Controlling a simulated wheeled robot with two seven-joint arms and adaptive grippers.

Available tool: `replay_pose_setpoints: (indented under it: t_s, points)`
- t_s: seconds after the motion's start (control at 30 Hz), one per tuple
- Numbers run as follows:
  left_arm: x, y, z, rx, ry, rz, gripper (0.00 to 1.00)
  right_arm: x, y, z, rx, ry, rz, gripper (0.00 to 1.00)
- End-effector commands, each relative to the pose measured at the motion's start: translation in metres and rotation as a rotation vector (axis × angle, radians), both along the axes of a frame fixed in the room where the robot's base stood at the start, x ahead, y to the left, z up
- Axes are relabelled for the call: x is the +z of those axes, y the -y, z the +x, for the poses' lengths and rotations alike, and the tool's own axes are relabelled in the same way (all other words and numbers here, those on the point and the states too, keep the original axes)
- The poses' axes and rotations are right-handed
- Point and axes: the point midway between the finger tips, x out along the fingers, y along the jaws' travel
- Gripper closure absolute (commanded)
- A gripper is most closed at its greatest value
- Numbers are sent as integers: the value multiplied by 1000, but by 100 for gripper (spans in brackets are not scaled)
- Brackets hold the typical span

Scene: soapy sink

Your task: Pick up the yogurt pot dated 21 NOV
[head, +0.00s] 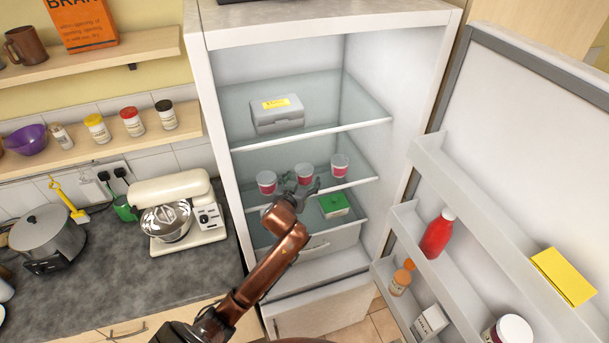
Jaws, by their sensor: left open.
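Three yogurt pots with pinkish-red bands and pale lids stand in a row on the middle glass shelf of the open fridge: a left pot (266,182), a middle pot (304,173) and a right pot (340,165). Their dates are too small to read, so I cannot tell which is dated 21 NOV. My left gripper (303,188) is open in front of the middle pot, its fingers partly covering that pot's lower part. I cannot tell whether it touches the pot. My right gripper is not in view.
The middle shelf (357,178) is bounded by the fridge walls. A grey box (277,115) sits on the shelf above, and a green box (334,205) sits below. The open door (480,190) with bottles stands at right. A counter with a mixer (180,210) is at left.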

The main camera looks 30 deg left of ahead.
Motion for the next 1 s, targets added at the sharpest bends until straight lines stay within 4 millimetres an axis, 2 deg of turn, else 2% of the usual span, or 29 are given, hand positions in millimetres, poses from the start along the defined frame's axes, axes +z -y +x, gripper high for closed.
replay_pose_setpoints:
  t_s: [0.27,0.4,0.7,1.0]
  points:
    - [-5,-14,32,1,-3,4,32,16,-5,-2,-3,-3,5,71]
    - [-12,-16,46,-1,-2,1,32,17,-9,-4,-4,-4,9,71]
    - [-15,-17,50,-2,-2,1,32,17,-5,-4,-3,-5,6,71]
    - [-15,-17,50,-1,-2,1,52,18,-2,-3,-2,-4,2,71]
